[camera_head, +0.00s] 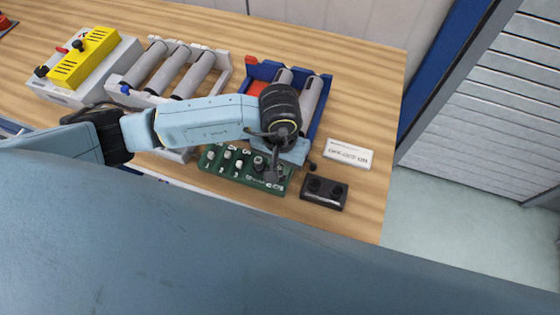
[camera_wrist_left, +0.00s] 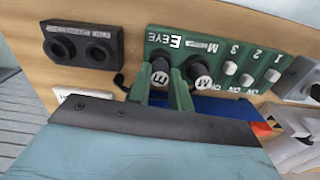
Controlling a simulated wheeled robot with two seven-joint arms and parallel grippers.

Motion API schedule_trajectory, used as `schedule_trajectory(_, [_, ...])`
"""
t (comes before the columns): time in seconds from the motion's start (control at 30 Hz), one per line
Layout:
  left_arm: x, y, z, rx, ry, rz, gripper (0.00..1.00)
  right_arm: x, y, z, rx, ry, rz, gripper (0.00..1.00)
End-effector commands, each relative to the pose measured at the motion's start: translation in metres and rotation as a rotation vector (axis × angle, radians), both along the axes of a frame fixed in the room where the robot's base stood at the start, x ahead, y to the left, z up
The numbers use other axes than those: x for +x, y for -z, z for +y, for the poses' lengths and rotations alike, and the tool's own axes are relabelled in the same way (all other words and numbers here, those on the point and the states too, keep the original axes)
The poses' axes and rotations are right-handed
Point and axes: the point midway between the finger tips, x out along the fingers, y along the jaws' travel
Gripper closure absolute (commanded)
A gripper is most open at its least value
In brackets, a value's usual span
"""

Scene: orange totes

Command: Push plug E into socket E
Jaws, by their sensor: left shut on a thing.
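The green panel (camera_head: 225,163) lies near the front edge of the table. It also shows in the wrist view (camera_wrist_left: 215,47), with sockets lettered E and M and switches numbered 1, 2 and 3. Plug E (camera_wrist_left: 160,73) is a black round plug at the socket lettered E; how deep it sits is hidden. Plug M (camera_wrist_left: 197,69) is beside it at the M socket. My left gripper (camera_wrist_left: 161,88) has its two fingers on either side of plug E and is shut on it. In the head view my left gripper (camera_head: 273,170) covers that end of the panel.
A black block (camera_head: 324,192) with two round holes is right of the panel, and a white label card (camera_head: 348,153) lies behind it. A blue tray (camera_head: 322,110) with grey cylinders, a grey rack (camera_head: 222,68) and a yellow-topped box (camera_head: 83,58) stand farther back.

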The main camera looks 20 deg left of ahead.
Motion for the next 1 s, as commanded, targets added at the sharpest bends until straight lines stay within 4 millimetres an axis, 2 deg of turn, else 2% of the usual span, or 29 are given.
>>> schedule_trajectory(0.37, [0.000, 0.004, 0.000, 0.000, 0.000, 0.000, 1.00, 0.000, 0.005, 0.000, 0.000, 0.000, 0.000, 0.64])
schedule_trajectory(0.4, [0.000, 0.004, 0.000, 0.000, 0.000, 0.000, 0.77, 0.000, 0.005, 0.000, 0.000, 0.000, 0.000, 0.64])
schedule_trajectory(0.6, [0.000, 0.004, 0.000, 0.000, 0.000, 0.000, 0.54, 0.000, 0.005, 0.000, 0.000, 0.000, 0.000, 0.64])
schedule_trajectory(0.87, [0.000, 0.003, 0.000, 0.000, 0.000, 0.000, 0.54, 0.000, 0.005, 0.000, 0.000, 0.000, 0.000, 0.64])
schedule_trajectory(1.0, [0.001, -0.009, 0.000, -0.002, 0.001, -0.003, 0.54, 0.000, 0.006, 0.000, 0.000, 0.000, 0.000, 0.64])
